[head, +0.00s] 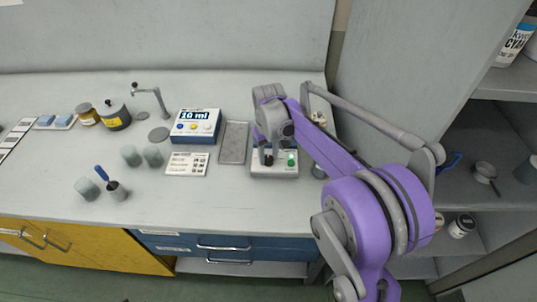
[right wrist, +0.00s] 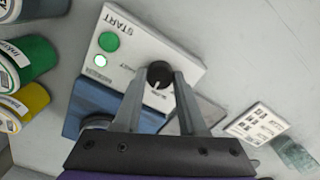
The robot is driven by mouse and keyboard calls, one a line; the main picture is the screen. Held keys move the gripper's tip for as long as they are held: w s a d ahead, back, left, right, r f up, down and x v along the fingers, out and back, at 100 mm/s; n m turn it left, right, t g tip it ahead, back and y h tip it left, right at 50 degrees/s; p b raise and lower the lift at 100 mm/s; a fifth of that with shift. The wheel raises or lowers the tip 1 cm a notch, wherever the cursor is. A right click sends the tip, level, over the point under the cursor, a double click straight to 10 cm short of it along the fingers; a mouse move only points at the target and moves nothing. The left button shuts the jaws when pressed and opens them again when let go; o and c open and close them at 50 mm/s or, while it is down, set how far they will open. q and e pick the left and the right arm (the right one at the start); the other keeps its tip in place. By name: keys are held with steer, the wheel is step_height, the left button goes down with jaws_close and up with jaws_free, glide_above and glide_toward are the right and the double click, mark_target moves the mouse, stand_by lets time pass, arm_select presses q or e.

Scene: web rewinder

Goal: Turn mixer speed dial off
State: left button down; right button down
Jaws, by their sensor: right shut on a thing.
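The mixer is a pale box (head: 275,170) on the counter. In the right wrist view its white panel (right wrist: 135,55) has a green START button, a lit green lamp and a black speed dial (right wrist: 159,72) with a white pointer mark. My right gripper (right wrist: 163,80) has its two fingers on either side of the dial, shut on it. In the head view the right gripper (head: 268,148) reaches down over the box's left part, where the dial (head: 269,160) is partly hidden by the fingers. My left gripper is not in view.
A grey tray (head: 234,142), a printed card (head: 187,164) and a blue box reading 10 ml (head: 195,127) lie left of the mixer. The counter's front strip is clear.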

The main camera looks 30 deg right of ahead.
mark_target(269, 158)
steer(key=n, duration=0.6)
steer(key=shift+p, duration=0.3)
steer(key=n, duration=0.6)
steer(key=shift+n, duration=0.3)
steer(key=shift+c, duration=2.3)
jaws_free()
step_height(269, 158, up, 11)
steer(key=p, duration=0.1)
